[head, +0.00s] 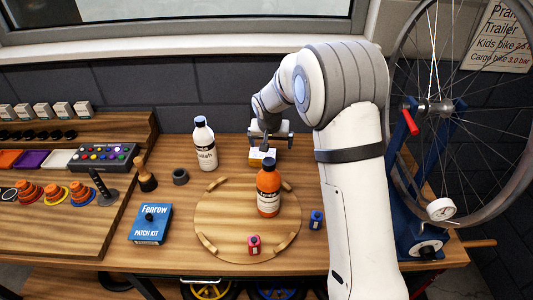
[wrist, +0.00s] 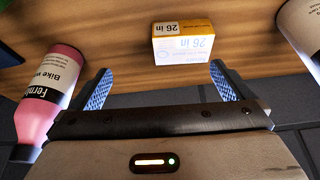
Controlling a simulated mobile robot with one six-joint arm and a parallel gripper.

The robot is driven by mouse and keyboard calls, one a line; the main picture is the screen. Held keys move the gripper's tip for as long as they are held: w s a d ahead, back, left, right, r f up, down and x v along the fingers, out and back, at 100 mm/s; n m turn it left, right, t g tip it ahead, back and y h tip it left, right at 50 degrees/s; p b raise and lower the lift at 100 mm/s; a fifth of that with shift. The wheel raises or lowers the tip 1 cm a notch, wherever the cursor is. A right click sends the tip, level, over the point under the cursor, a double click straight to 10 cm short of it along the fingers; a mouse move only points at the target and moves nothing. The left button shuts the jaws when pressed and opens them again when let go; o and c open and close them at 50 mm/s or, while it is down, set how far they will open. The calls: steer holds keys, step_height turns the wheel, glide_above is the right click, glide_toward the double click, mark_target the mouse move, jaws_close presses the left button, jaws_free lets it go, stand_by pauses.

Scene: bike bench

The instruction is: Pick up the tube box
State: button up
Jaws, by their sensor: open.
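The tube box (wrist: 183,48) is a small white and yellow carton marked "26 in". It lies on the wooden bench, just beyond the fingertips and between their lines in the wrist view, a little right of centre. In the head view the tube box (head: 262,158) shows at the back of the bench, partly covered by my gripper (head: 268,141). In the wrist view my gripper (wrist: 161,72) is open, with its two blue pads apart and nothing between them.
A pink bike wash bottle (wrist: 45,95) stands left of the fingers, and a white bottle (wrist: 305,30) is at the right. In the head view are a white bottle (head: 205,145), an orange bottle (head: 268,190) on a round board (head: 220,225), and a patch kit (head: 151,224).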

mark_target(262, 153)
steer(key=w+a+f, duration=0.2)
steer(key=w+f, duration=0.1)
steer(key=shift+a+f, duration=0.25)
steer(key=shift+a, duration=0.05)
steer(key=shift+w+a+f, duration=0.1)
steer(key=shift+w+f, duration=0.05)
steer(key=shift+f, duration=0.15)
steer(key=shift+p+x, duration=1.7)
steer(key=shift+x, duration=1.95)
steer(key=shift+a, duration=0.25)
steer(key=shift+c, duration=0.2)
steer(key=c, duration=0.8)
steer(key=shift+c, duration=0.2)
